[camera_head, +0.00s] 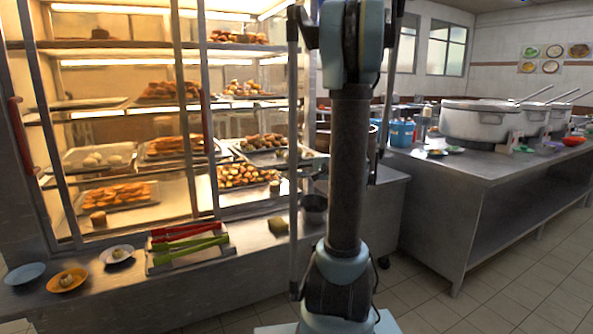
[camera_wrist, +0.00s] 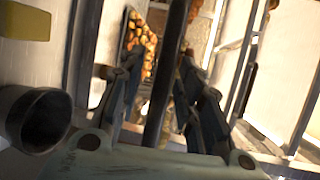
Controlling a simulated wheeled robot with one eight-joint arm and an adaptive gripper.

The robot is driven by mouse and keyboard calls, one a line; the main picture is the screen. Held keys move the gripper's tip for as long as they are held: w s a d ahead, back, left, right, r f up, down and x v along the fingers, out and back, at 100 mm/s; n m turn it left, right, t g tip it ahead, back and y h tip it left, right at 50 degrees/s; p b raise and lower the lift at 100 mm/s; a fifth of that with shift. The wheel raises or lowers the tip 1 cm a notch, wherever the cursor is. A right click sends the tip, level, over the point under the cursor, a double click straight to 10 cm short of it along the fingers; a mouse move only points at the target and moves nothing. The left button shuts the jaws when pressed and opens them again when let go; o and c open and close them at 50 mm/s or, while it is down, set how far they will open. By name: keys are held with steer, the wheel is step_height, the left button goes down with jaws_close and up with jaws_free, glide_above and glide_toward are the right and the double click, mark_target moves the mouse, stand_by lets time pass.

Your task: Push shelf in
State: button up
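The lit food cabinet stands at the left in the head view, with metal shelves (camera_head: 75,107) at several heights. A middle-level tray (camera_head: 295,158) of food reaches towards the dark upright at the cabinet's right; I cannot tell whether its shelf sticks out. A tray of round food (camera_wrist: 141,48) shows beyond my fingers in the wrist view. My gripper (camera_wrist: 163,75) has its two fingers apart, with a dark bar (camera_wrist: 168,70) running between them; I cannot tell whether they touch it.
Red and green tongs (camera_head: 188,243), small plates (camera_head: 67,280), a yellow sponge (camera_head: 278,225) and a dark metal cup (camera_head: 314,204) stand on the front counter. The cup (camera_wrist: 37,118) is close left of my gripper in the wrist view. A steel table (camera_head: 480,165) with stockpots stands right; tiled floor is clear before it.

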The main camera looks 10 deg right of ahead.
mark_target(269, 147)
steer(key=shift+s, duration=0.1)
jaws_close()
steer(key=shift+s+r, duration=0.1)
steer(key=shift+s, duration=0.05)
steer(key=shift+a, duration=0.45)
steer(key=shift+d, duration=0.25)
steer(key=shift+w+r, duration=0.15)
steer(key=shift+w, duration=0.35)
steer(key=w+a, duration=0.3)
steer(key=w, duration=0.6)
steer(key=w+a, duration=0.3)
steer(key=w, duration=0.7)
steer(key=w+a, duration=0.2)
steer(key=w, duration=0.8)
steer(key=shift+w+a, duration=0.1)
steer(key=shift+a, duration=0.3)
